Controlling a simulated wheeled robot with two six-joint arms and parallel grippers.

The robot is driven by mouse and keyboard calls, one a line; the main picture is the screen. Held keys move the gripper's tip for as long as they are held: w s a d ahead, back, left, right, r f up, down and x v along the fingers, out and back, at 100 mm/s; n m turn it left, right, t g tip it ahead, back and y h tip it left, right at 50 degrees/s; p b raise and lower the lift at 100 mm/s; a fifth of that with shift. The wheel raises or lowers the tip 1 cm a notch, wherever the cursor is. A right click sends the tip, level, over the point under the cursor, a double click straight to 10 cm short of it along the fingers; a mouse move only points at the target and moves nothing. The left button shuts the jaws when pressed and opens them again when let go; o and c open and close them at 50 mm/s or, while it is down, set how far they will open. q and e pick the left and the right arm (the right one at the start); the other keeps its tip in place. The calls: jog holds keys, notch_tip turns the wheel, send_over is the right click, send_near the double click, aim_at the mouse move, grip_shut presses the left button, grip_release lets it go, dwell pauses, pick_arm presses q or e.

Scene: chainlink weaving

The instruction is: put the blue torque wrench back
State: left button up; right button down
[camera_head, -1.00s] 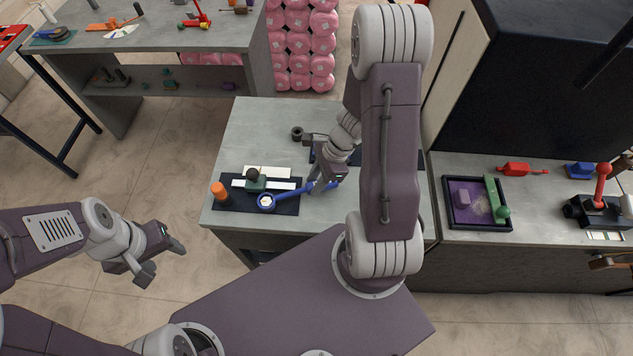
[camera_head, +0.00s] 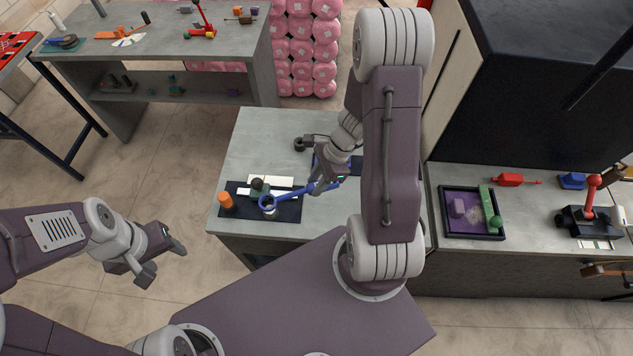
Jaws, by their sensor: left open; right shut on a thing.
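The blue torque wrench (camera_head: 293,194) is held by its handle in my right gripper (camera_head: 319,187). Its ring end is at the left, over the dark mat (camera_head: 288,215) on the grey table, and looks slightly raised. A small light piece shows just below the ring. A second blue strip shows behind the gripper, partly hidden by my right arm. My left gripper (camera_head: 164,261) is open and empty, over the floor left of the table.
On the mat are an orange cylinder (camera_head: 226,200), a dark green block with a black knob (camera_head: 259,188) and white strips. A black ring-shaped piece (camera_head: 299,144) stands behind. A purple-floored tray (camera_head: 472,235) is on the right bench. My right arm hides the table's right part.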

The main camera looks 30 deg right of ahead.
jog(key=shift+r+p, duration=0.95)
jog(key=shift+r, duration=0.4)
jog(key=shift+f, duration=0.1)
